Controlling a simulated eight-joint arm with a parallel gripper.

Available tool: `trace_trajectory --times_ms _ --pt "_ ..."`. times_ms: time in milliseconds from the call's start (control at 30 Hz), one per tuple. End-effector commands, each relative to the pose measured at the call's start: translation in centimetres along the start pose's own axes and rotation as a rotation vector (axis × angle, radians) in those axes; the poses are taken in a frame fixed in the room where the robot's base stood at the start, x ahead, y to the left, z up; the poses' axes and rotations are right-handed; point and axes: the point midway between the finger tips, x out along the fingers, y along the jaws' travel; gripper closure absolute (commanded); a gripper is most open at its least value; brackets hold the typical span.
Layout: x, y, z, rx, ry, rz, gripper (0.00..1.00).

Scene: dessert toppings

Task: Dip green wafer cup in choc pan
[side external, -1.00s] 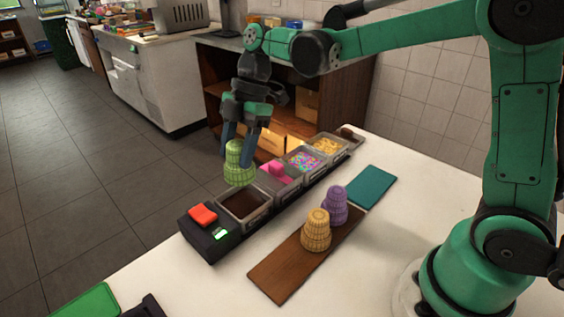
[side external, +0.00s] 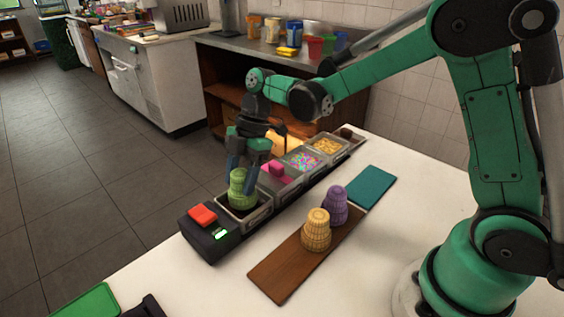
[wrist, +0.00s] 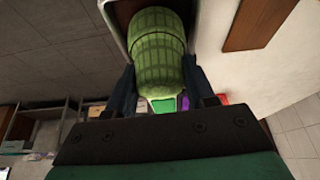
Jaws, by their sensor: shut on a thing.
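The green wafer cup (side external: 238,186) is in the choc pan (side external: 262,215), the front pan of the row. Its lower end is below the pan's rim, and I cannot see how deep it sits in the chocolate. My gripper (side external: 243,168) is shut on the cup from above. In the wrist view the green wafer cup (wrist: 158,50) is between the two fingers of my gripper (wrist: 160,82), with the pan's rim around its far end. Most of the dark chocolate is hidden behind the cup.
Pans with pink stuff (side external: 279,170), coloured sprinkles (side external: 302,160) and yellow bits (side external: 327,146) continue the row. A yellow wafer cup (side external: 316,232) and a purple one (side external: 336,206) stand on a brown board (side external: 275,272). A teal board (side external: 371,187) lies beyond. A red button (side external: 203,215) is at the row's front end.

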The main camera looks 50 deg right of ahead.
Motion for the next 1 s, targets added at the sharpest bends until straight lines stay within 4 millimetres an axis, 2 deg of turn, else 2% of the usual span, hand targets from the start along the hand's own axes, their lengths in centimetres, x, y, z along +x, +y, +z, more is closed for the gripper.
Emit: trace_trajectory --times_ms 267,1000 --pt "0.1 0.0 0.0 0.000 0.000 0.000 0.81" --pt "2.0 0.0 0.8 0.000 0.000 0.000 0.81"
